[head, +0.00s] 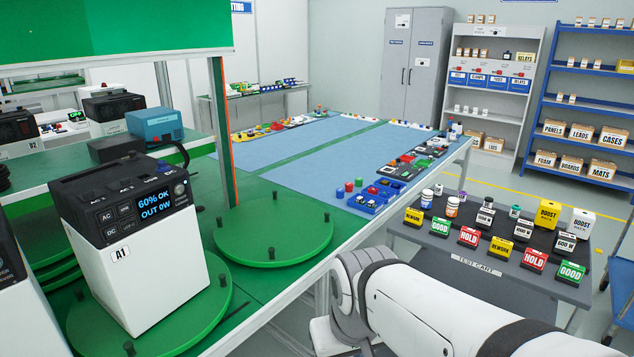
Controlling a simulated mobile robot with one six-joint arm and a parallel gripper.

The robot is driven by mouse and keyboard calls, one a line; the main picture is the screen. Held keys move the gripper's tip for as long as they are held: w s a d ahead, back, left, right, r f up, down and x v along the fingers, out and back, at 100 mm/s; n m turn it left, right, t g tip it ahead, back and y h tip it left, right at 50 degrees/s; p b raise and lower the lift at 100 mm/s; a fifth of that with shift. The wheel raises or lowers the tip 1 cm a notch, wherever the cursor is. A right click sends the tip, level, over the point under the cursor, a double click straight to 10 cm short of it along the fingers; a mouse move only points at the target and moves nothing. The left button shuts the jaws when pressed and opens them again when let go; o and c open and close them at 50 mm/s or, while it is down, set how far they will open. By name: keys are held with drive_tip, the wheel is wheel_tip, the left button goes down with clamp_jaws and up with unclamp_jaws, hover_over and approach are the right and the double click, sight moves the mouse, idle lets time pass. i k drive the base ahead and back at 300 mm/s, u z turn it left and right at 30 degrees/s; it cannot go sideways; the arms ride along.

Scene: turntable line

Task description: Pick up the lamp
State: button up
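I cannot make out a lamp for certain in the head view. The grey test cart (480,284) on the right holds small bottles, a yellow BOOST pack (546,214), a white BOOST pack (582,222), small wattage-labelled items (523,229) and a front row of REWORK, GOOD and HOLD signs. Some of these are too small to identify. My white arm reaches in from the lower right, in front of the cart's near side. My gripper does not show, so I cannot see whether it holds anything.
A power unit marked A1 (138,255) stands on a green turntable at left. An empty green turntable (273,236) with pegs lies beyond it. A blue-matted table (290,150) carries small parts along its edges. Shelves (585,110) and a grey cabinet (412,65) stand behind.

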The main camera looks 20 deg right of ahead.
sight(427, 194)
drive_tip(key=z, duration=0.55)
drive_tip(key=i, duration=1.75)
drive_tip(key=z, duration=0.9)
drive_tip(key=k, duration=0.6)
drive_tip(key=z, duration=0.15)
drive_tip(key=i, duration=0.8)
drive_tip(key=u, duration=0.1)
